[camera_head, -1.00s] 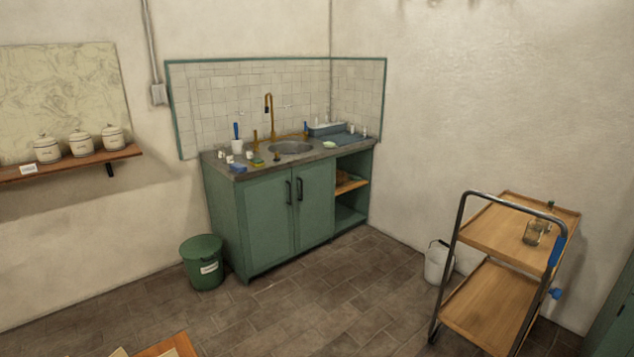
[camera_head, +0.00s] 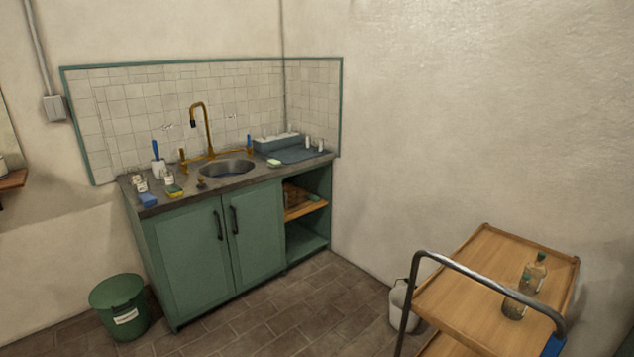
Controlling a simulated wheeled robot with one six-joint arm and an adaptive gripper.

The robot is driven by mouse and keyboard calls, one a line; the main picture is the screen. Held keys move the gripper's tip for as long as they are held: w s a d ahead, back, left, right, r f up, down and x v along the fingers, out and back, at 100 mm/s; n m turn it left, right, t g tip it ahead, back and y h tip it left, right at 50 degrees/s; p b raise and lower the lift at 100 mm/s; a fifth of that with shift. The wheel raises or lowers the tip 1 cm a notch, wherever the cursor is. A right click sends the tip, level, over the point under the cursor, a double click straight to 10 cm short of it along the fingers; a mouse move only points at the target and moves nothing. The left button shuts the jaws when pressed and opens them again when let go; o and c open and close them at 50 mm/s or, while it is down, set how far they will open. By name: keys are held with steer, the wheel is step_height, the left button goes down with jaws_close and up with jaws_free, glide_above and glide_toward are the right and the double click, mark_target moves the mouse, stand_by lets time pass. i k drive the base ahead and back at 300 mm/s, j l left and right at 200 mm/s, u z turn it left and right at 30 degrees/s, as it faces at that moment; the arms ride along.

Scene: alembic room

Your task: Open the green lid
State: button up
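A green bin (camera_head: 120,312) with a white label stands on the floor at the lower left, beside the left end of the green sink cabinet. Its green lid (camera_head: 117,291) covers the top and looks closed. The label's words are too small to read. My gripper is not in view.
The green cabinet (camera_head: 190,257) has a sink (camera_head: 227,168), a brass tap (camera_head: 203,130) and small bottles on top. The tiled floor (camera_head: 280,322) before the cabinet is clear.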

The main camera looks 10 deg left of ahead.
mark_target(116, 291)
steer(key=i+j+u, duration=0.15)
steer(key=i+u, duration=0.3)
steer(key=i, duration=0.15)
steer(key=i+u, duration=0.45)
steer(key=i, duration=0.15)
steer(key=i+l+u, duration=0.3)
steer(key=i+u, duration=0.15)
steer(key=i+j+u, duration=0.1)
steer(key=i+u, duration=0.2)
steer(key=i, duration=0.65)
steer(key=i+l+u, duration=0.25)
steer(key=i, duration=0.7)
steer(key=i+l+u, duration=0.1)
steer(key=i+u, duration=0.2)
steer(key=i, duration=1)
